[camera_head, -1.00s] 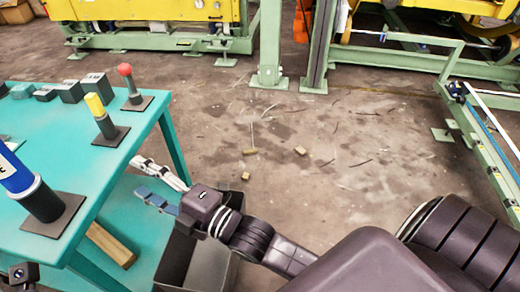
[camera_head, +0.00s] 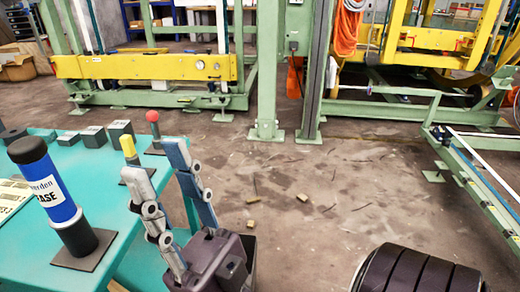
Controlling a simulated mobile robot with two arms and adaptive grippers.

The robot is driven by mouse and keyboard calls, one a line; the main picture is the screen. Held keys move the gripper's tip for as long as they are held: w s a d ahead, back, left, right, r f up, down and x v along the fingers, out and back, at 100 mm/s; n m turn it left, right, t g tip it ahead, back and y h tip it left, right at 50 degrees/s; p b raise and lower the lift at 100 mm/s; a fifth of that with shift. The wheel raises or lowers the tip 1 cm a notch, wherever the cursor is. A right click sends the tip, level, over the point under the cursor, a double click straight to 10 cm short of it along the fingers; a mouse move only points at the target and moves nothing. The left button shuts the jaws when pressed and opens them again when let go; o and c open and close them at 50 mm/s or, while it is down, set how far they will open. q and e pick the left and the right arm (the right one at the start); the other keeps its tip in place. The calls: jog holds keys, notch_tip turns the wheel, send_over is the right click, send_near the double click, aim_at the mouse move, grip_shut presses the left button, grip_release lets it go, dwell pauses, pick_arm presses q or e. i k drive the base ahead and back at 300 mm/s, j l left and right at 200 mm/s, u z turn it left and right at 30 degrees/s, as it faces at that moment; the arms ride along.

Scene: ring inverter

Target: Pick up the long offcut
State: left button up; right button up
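A sliver of light wood (camera_head: 117,286), perhaps the long offcut, shows at the bottom edge beside the teal table; most of it is out of frame. Small wooden blocks lie on the floor, one at the left (camera_head: 252,225) and one farther right (camera_head: 302,198). My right gripper (camera_head: 156,160) points upward beside the table's right edge. Its two fingers are spread, with nothing between them. It is apart from the wood and hides part of the table edge. My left gripper is not in view.
The teal table (camera_head: 115,200) carries a blue bottle-like cylinder (camera_head: 50,190) on a dark base, yellow-topped and red-topped posts (camera_head: 153,122), and grey blocks. A dark bin (camera_head: 250,262) is partly hidden behind my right gripper. Green machine frames (camera_head: 268,80) stand behind open floor.

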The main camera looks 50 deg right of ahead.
aim_at(258, 199)
jog(key=l+z, duration=0.15)
jog(key=l, duration=0.25)
jog(key=i+l+z, duration=0.1)
jog(key=l, duration=0.25)
jog(key=i+l+z, duration=0.15)
jog(key=l, duration=0.2)
jog(key=i+l+z, duration=0.1)
jog(key=l, duration=0.3)
jog(key=i+l+z, duration=0.15)
jog(key=l, duration=0.2)
jog(key=i+l+z, duration=0.15)
jog(key=l, duration=0.2)
jog(key=l+u, duration=0.1)
jog(key=u, duration=0.35)
jog(key=i+l+u, duration=0.1)
jog(key=u, duration=0.3)
jog(key=l+u, duration=0.2)
jog(key=u, duration=0.25)
